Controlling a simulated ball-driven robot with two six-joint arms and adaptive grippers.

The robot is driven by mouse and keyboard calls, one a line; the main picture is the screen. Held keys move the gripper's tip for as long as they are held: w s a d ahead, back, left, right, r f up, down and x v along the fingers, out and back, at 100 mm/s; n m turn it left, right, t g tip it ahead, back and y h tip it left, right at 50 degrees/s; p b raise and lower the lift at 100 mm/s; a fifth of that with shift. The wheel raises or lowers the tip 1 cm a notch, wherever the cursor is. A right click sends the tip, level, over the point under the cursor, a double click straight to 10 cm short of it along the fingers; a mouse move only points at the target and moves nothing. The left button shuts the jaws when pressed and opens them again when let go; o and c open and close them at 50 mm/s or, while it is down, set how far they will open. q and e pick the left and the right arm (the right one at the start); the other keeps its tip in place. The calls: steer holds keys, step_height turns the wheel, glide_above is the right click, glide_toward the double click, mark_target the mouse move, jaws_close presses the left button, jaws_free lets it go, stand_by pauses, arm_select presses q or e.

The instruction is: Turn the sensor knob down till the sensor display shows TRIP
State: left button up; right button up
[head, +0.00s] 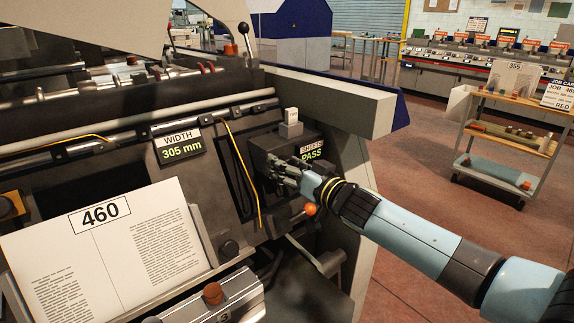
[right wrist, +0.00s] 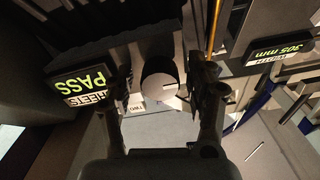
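The sensor display (head: 312,152) sits on a dark box on the machine and reads SHEETS PASS. My right gripper (head: 285,172) is at the front of the box and hides the knob in the head view. In the right wrist view its two fingers (right wrist: 164,75) stand on both sides of the knob, spread, with gaps visible. My left gripper is not in view.
A width display (head: 180,147) reads 305 mm. A white sheet stack marked 460 (head: 100,250) lies at lower left. A yellow cable (head: 243,175) runs left of the box. An orange ball handle (head: 310,209) is just below my right gripper. A cart (head: 507,130) stands at right.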

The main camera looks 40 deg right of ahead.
steer(key=c, duration=1)
steer(key=shift+n, duration=2.9)
steer(key=o, duration=1.2)
steer(key=shift+c, duration=0.2)
steer(key=shift+s, duration=0.15)
